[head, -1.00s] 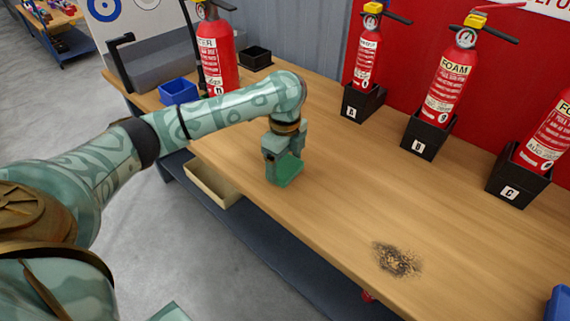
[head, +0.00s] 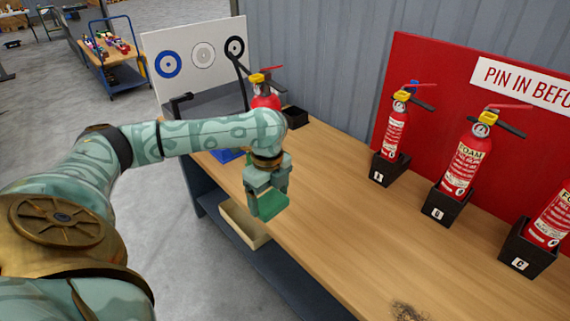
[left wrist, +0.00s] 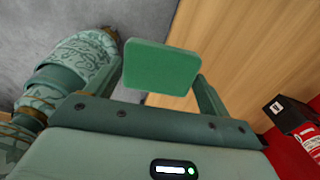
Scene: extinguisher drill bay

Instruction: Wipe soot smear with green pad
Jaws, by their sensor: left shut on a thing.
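The green pad (head: 269,205) is held in my left gripper (head: 267,192), above the near edge of the wooden bench. In the left wrist view the pad (left wrist: 161,66) sits between the two fingers of the gripper, which is shut on it. The soot smear (head: 408,311) is a dark speckled patch on the bench top at the bottom of the head view, partly cut off by the frame edge. The pad is apart from the smear, to its upper left. My right gripper is in neither view.
Fire extinguishers stand in black holders (head: 447,200) along the back of the bench (head: 350,225). Another extinguisher (head: 265,94) is partly behind my left arm, near a blue tray (head: 229,155). A cream bin (head: 243,223) sits on the lower shelf. The bench middle is clear.

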